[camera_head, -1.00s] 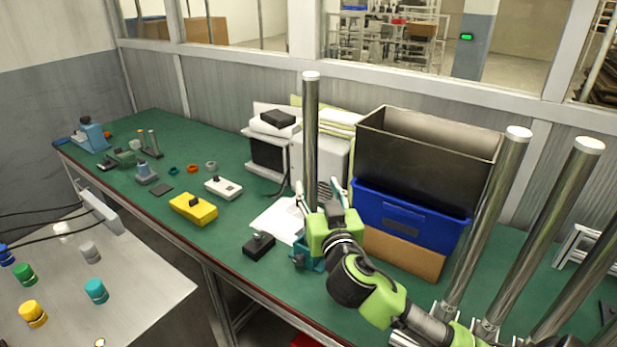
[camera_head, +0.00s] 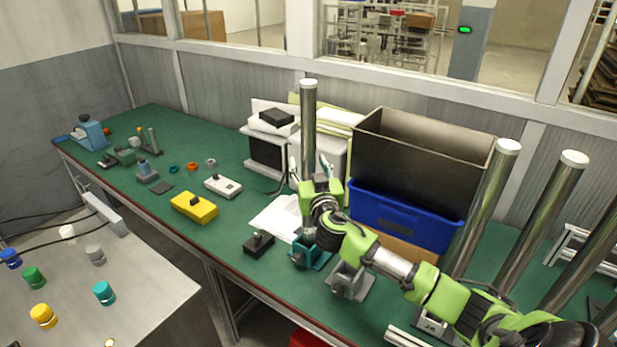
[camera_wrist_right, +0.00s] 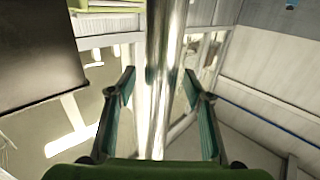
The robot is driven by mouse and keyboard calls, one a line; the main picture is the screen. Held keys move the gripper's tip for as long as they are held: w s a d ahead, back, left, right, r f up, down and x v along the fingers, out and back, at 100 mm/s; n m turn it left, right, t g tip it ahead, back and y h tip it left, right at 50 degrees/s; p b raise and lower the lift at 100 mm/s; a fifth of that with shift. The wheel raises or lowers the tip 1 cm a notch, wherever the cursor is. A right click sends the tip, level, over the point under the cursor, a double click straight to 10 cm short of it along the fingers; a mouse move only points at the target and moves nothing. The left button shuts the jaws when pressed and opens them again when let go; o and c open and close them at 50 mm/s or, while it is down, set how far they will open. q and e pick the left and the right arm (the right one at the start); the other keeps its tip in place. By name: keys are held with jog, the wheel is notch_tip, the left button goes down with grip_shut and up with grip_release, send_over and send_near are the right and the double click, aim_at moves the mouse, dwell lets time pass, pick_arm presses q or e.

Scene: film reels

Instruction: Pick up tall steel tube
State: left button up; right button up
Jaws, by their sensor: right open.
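The tall steel tube (camera_head: 309,125) stands upright on the green workbench, with a pale cap on top. A teal holder (camera_head: 313,262) shows near its lower end, which my right gripper and the holder partly hide. My right gripper (camera_head: 318,172) is at the tube's middle height, in front of it in the head view. In the right wrist view the tube (camera_wrist_right: 167,45) runs between the two teal fingers of my right gripper (camera_wrist_right: 160,85). The fingers are open, with a gap on each side of the tube. My left gripper is out of view.
A blue crate (camera_head: 400,219) and a dark bin (camera_head: 425,150) stand close right of the tube. More steel tubes (camera_head: 487,200) stand at the right. A black box (camera_head: 258,244) and a yellow case (camera_head: 194,208) lie left. A grey stand (camera_head: 350,280) is in front.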

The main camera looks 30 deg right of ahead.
jog(key=shift+w+d, duration=0.1)
jog(key=shift+w, duration=0.2)
jog(key=shift+c, duration=0.5)
grip_shut()
jog(key=shift+r, duration=0.15)
jog(key=shift+r, duration=0.1)
